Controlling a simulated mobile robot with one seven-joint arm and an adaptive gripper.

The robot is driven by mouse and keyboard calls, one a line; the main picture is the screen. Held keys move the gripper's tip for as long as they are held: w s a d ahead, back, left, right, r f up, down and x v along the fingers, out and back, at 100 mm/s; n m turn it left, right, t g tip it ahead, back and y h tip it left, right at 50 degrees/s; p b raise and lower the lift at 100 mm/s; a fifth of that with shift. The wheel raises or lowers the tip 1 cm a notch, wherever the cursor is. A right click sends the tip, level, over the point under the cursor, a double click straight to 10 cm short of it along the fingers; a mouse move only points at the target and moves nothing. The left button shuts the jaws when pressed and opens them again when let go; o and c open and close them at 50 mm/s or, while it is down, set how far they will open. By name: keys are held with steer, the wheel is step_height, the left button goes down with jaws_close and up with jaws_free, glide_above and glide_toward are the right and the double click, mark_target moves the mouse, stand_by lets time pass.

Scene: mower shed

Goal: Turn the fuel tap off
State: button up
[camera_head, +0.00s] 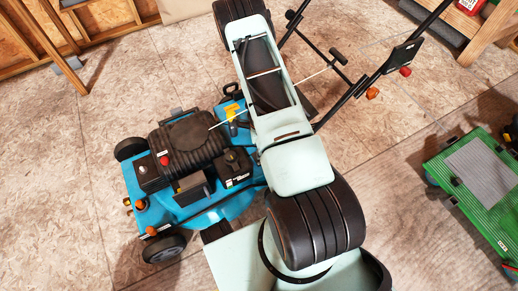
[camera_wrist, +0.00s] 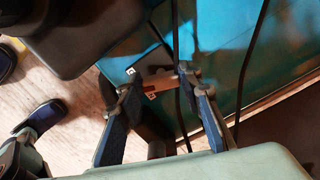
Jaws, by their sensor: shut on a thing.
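The blue mower (camera_head: 225,212) with a black engine (camera_head: 188,142) stands on the floor in the head view, left of my arm. In the wrist view its blue deck (camera_wrist: 225,65) fills the upper right. My gripper (camera_wrist: 162,80) has its two blue-padded fingers closed in on a small tan bar, which looks like the fuel tap (camera_wrist: 158,86). The bar lies between the fingertips, close beside the blue deck. Its ends are partly hidden by the fingers. In the head view my arm hides the gripper and the tap.
A dark cable (camera_wrist: 252,70) runs over the deck close to the right finger. A dark block (camera_wrist: 85,35) overhangs at the upper left of the wrist view. The mower's handlebar (camera_head: 375,75) rises at the upper right. A green machine (camera_head: 475,180) stands at the right, with bare floor between.

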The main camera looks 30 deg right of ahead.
steer(key=m, duration=0.4)
steer(key=shift+w+m, duration=0.1)
steer(key=shift+m, duration=0.3)
stand_by(0.4)
steer(key=o, duration=1.2)
steer(key=shift+c, duration=0.2)
steer(key=shift+r, duration=0.1)
step_height(320, 180, up, 12)
steer(key=shift+d, duration=0.1)
